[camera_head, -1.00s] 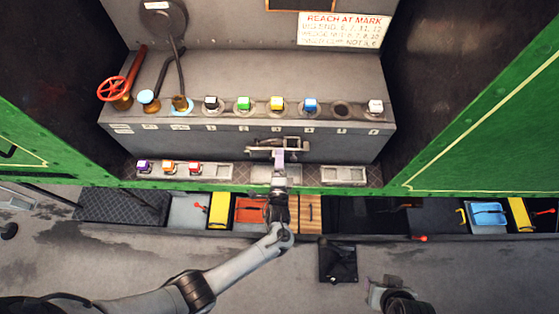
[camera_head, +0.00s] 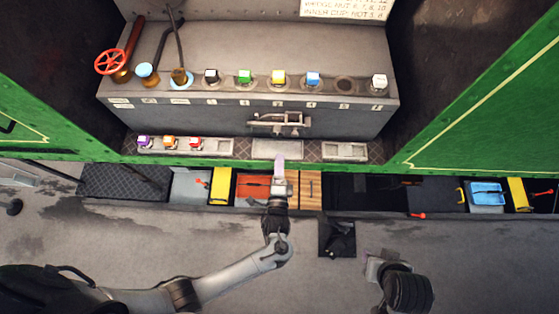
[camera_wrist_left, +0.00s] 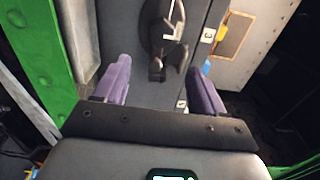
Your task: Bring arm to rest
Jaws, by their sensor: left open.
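My left gripper (camera_head: 280,172) is open and empty, in front of the green sill, below the metal latch handle (camera_head: 280,122) on the grey bench front. In the left wrist view the two purple fingers (camera_wrist_left: 160,88) stand wide apart with nothing between them. The dark latch (camera_wrist_left: 165,40) shows beyond the fingertips. My left arm (camera_head: 215,280) reaches in from the lower left, over the floor. My right gripper (camera_head: 378,268) is low at the right, seen from above; its fingers cannot be made out.
Several capped fittings, such as the green one (camera_head: 244,78), line the bench top beside a red valve wheel (camera_head: 110,62). Purple, orange and red caps sit on the left sill tray (camera_head: 215,146). Drawers and boxes, including a yellow one (camera_head: 221,186), lie below the sill.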

